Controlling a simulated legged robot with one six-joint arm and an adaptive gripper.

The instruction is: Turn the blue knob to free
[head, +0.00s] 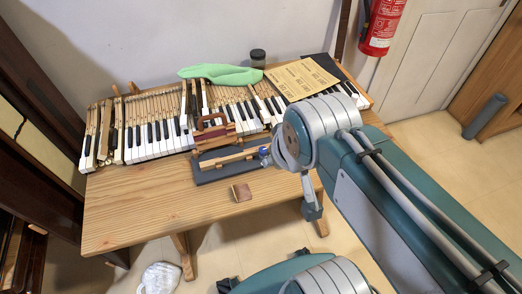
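A small blue knob (264,151) shows at the right end of a fixture on the table, close beside my arm's rounded grey joint. The fixture has a dark grey base (209,177) with a pale wooden key (228,159) lying along it. A brown wooden frame-like piece (212,134) stands just behind it. My arm comes in from the lower right and covers the area right of the knob. I cannot make out my gripper's fingertips, or whether they touch the knob. The knob's turned position is too small to read.
The wooden table (140,205) carries a row of piano keys (150,140), a green cloth (221,74), a dark jar (257,58) and a paper sheet (302,80). A small wooden block (241,192) lies in front. The table's front left is clear. A fire extinguisher (381,27) hangs behind.

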